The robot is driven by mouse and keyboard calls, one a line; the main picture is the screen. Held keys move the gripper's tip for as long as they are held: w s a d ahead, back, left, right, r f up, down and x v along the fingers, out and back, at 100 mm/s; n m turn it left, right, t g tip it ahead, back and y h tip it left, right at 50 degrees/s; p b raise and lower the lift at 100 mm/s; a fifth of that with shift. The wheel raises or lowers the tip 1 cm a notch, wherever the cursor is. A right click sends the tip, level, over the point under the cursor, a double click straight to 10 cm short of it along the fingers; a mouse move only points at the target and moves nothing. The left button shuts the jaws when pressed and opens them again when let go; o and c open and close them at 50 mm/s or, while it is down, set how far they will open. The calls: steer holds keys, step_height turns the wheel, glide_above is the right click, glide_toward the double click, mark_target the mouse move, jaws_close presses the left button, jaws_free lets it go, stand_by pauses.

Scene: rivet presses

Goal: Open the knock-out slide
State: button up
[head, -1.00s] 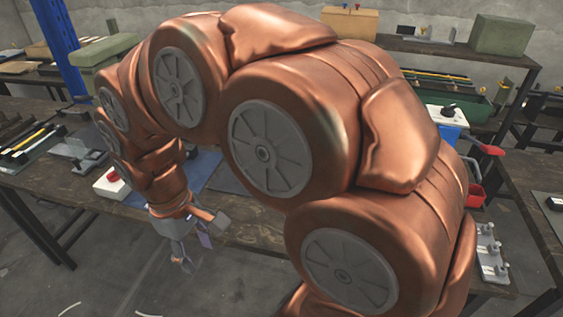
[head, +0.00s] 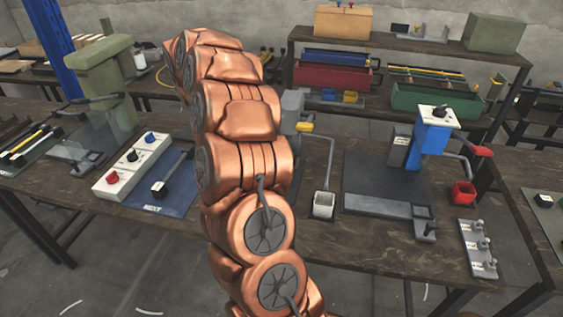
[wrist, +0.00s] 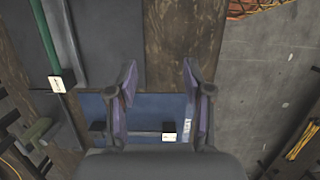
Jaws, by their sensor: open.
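My gripper (wrist: 160,70) is open in the wrist view, with two purple-faced fingers apart and nothing between them. In the head view it is hidden behind my copper arm. Below the fingers lies a blue mat (wrist: 148,104); it also shows in the head view (head: 176,203). On it lies a dark bar with a block at one end (head: 158,189), which shows in the wrist view as a pale-faced block (wrist: 169,135) low between the fingers. I cannot tell for sure which part is the knock-out slide. No contact with the gripper is visible.
Beside the mat is a white button box (head: 132,168). A green press (head: 102,75) stands at the left and a blue press (head: 430,138) at the right, with a red bin (head: 463,193) near it. A rack of posts (head: 478,248) sits at the bench's right front.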

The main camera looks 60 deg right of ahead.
steer(key=s+d+f+g+p, duration=0.1)
steer(key=s+d+f, duration=0.2)
steer(key=d, duration=0.5)
steer(key=s+d+f+g, duration=0.1)
steer(key=s+d+f, duration=0.1)
steer(key=d, duration=0.7)
steer(key=shift+m+h, duration=0.3)
steer(key=shift+p+x, duration=1.45)
steer(key=shift+x, duration=2.5)
steer(key=shift+a, duration=0.2)
jaws_close()
